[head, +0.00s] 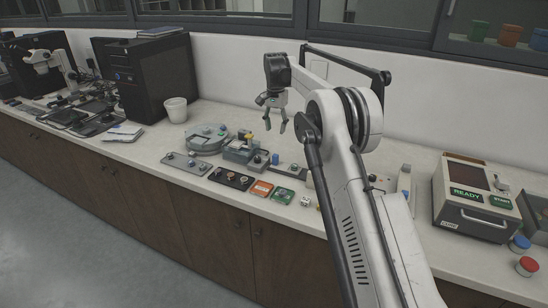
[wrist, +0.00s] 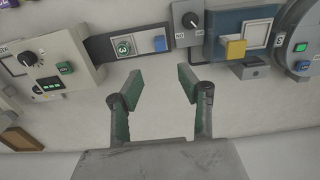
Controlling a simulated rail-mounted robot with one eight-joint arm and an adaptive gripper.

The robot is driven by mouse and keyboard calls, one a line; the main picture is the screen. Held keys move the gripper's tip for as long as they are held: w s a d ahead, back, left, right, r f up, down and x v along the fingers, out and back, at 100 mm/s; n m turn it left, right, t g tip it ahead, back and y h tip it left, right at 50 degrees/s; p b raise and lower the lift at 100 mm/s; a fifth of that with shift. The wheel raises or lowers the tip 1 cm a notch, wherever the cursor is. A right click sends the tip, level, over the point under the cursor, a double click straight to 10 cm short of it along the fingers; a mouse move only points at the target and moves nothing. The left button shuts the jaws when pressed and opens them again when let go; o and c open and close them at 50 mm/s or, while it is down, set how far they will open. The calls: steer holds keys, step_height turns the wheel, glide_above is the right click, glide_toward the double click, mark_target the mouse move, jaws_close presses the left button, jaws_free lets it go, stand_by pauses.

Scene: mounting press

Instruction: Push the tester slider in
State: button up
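What looks like the tester slider is a dark flat strip (wrist: 100,47) with a green round part marked 3 and a blue-and-pale square block. In the wrist view its left end meets a pale box (wrist: 54,65) with a knob and green lights, likely the tester. In the head view the strip (head: 291,171) lies on the counter, and my arm hides most of the box. My gripper (head: 276,127) is open and empty above the counter, behind the strip. In the wrist view my gripper's green-padded fingers (wrist: 158,80) are spread below the strip's block, not visibly touching anything.
A device marked READY and START (head: 475,198) stands at the right. A grey unit with a yellow block (wrist: 236,47) stands beside the strip's block end. Several small plates and pads, including an orange pad (head: 261,189), lie along the front. A black tower (head: 153,78) and white cup (head: 176,109) stand left.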

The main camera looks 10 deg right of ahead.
mark_target(275, 155)
step_height(275, 155, down, 14)
steer(key=shift+f+p, duration=0.1)
steer(key=shift+p, duration=0.3)
stand_by(0.3)
jaws_close()
